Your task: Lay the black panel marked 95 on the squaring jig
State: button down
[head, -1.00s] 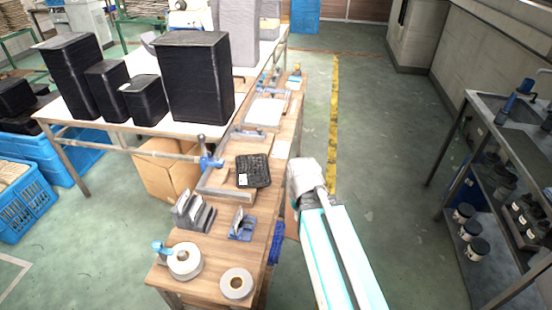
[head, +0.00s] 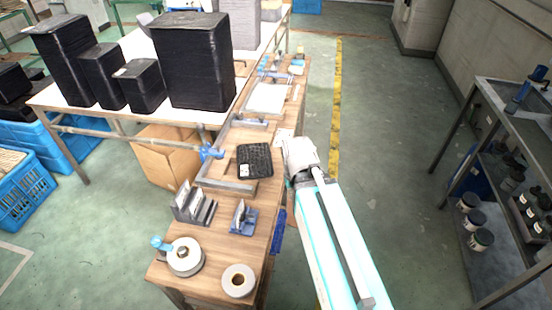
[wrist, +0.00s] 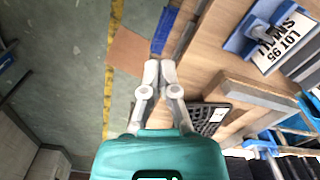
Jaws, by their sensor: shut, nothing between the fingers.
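A black ribbed panel (head: 255,159) with a small white label lies flat on the squaring jig (head: 222,182), inside its grey L-shaped fence on the wooden bench. The label is too small to read. In the wrist view the panel (wrist: 197,117) is partly hidden behind my gripper's right finger, beside the jig's grey fence (wrist: 248,93). My gripper (wrist: 160,64) is shut and empty, its fingertips together near the bench edge. In the head view my gripper (head: 300,155) is right of the panel, apart from it; its fingertips cannot be made out.
A blue stand (head: 243,219) holds a card (wrist: 277,44) reading "LOT 95". Grey slotted holders (head: 194,204), a tape dispenser (head: 185,257) and a tape roll (head: 238,281) fill the bench's near end. Black stacks (head: 192,65) stand on the table behind. The right-hand aisle is clear.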

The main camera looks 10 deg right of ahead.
jog(key=shift+w, duration=0.1)
jog(key=m, duration=1.8)
send_near(275, 164)
jog(key=d+r, duration=0.3)
jog(key=d, duration=0.1)
jog(key=shift+d+r, duration=0.1)
jog(key=shift+r, duration=0.05)
jog(key=shift+f, duration=0.2)
notch_tip(275, 164, down, 10)
jog(key=b, duration=1)
jog(key=shift+b, duration=0.3)
jog(key=shift+a+r, duration=0.2)
jog(key=shift+a, duration=1.8)
